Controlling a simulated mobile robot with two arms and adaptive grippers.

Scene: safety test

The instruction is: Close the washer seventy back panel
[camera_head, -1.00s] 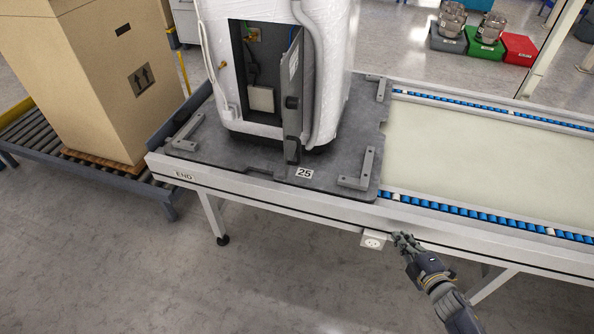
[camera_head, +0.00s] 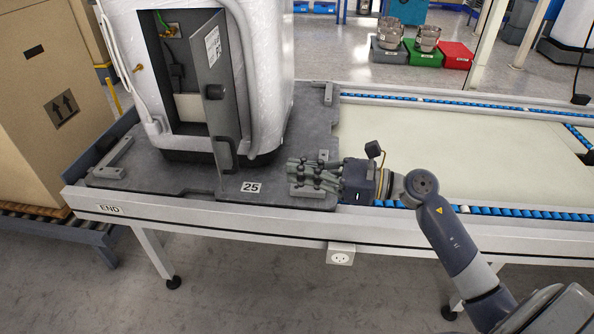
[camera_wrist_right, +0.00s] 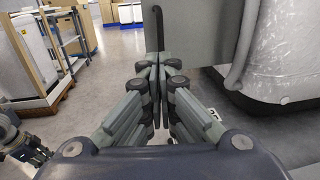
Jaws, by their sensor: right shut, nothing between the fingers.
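The washer (camera_head: 268,75) is a white, wrapped unit standing upright on a dark pallet plate (camera_head: 195,180) marked 25. Its grey back panel (camera_head: 222,95) is hinged open, swung out toward me, and shows the dark opening (camera_head: 180,60) with fittings inside. My right gripper (camera_head: 292,178) is shut and empty over the plate's front right, to the right of the panel's lower edge and apart from it. In the right wrist view the fingers (camera_wrist_right: 158,68) are together in front of the grey panel (camera_wrist_right: 195,35).
The conveyor (camera_head: 440,150) runs to the right with blue rollers along its edges. A metal bracket (camera_head: 110,160) sits on the plate's left corner. A tall cardboard box (camera_head: 45,100) stands at the left. Red, green and grey bins (camera_head: 420,55) lie on the floor behind.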

